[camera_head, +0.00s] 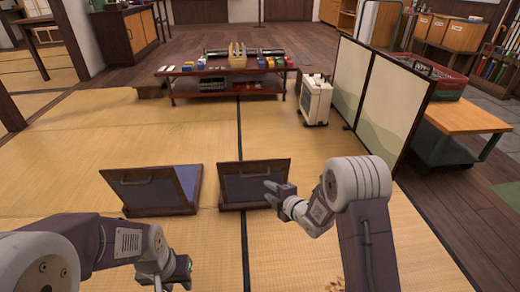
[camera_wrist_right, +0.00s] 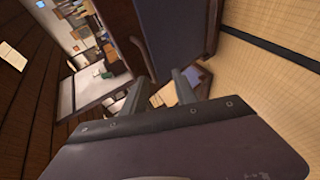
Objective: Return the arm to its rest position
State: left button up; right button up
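My right gripper (camera_head: 280,193) is raised in front of the right end of the right dark wooden box. In the right wrist view its two fingers (camera_wrist_right: 163,85) stand apart with nothing between them. My left gripper (camera_head: 172,272) is low near the bottom edge, in front of the left box. Its fingers are small and partly hidden by the wrist, so their opening is unclear. I see nothing held in it.
Two dark boxes with tilted handled panels, left (camera_head: 150,192) and right (camera_head: 248,180), sit on the tatami (camera_head: 110,140). A low table (camera_head: 190,88) with small items stands behind. A folding screen (camera_head: 385,95), white heater (camera_head: 314,100) and wooden cart (camera_head: 465,117) are right.

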notch_tip(320, 180, up, 27)
jog(key=s+d+m+t+h+p, duration=0.1)
jog(key=d+m+p, duration=0.1)
jog(key=p, duration=1.4)
jog(key=s+d+r+m+g+h+p, duration=0.2)
jog(key=s+d+r+m+h+p, duration=0.15)
jog(key=s+m+p, duration=0.3)
jog(key=s+d+f+m+g, duration=0.1)
jog(key=s+f+m+g, duration=0.45)
jog(key=s, duration=0.45)
jog(key=s+d+f+m+g, duration=0.2)
jog(key=s+f+m+g, duration=0.3)
jog(key=s, duration=0.6)
notch_tip(320, 180, up, 39)
jog(key=m+p, duration=0.2)
jog(key=p, duration=3.6)
jog(key=shift+a+r+h, duration=0.2)
jog(key=shift+h, duration=0.25)
jog(key=shift+t, duration=0.25)
